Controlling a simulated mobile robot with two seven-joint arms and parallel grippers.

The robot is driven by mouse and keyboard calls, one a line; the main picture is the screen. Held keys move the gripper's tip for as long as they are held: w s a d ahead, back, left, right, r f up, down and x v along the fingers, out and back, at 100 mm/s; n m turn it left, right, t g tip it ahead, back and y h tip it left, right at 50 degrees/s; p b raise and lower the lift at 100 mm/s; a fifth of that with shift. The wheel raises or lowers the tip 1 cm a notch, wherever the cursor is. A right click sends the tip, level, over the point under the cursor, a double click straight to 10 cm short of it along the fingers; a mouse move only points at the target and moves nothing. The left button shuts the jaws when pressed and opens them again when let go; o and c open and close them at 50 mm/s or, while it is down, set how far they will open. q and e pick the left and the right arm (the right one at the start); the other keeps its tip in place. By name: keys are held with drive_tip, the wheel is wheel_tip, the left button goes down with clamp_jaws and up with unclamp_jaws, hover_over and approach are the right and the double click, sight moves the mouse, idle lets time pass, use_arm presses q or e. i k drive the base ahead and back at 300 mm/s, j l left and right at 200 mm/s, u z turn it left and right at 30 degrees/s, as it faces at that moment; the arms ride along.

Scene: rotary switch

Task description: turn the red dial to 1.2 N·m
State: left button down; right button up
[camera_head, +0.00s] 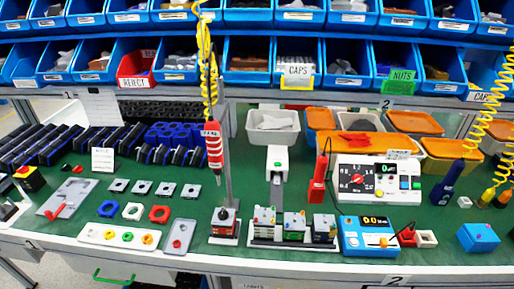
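A white controller box (378,180) stands right of the middle on the green bench top. The scale marks and the dial's pointer are too small to read surely. A small green-lit display (386,168) sits to the right of the dial, with coloured buttons below it. Neither of my grippers is in view, and nothing touches the dial.
A red-handled tool (318,178) stands just left of the controller, and a blue meter (366,236) stands in front of it. A red-and-white screwdriver (213,145) hangs on a yellow coiled cord. Blue bins (343,63) line the shelf above. Orange-lidded tubs (450,150) stand behind.

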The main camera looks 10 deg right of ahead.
sight(358, 179)
drive_tip(key=z, duration=1.35)
drive_tip(key=k+j+u, duration=0.25)
drive_tip(key=i+l, duration=0.05)
drive_tip(key=i, duration=0.05)
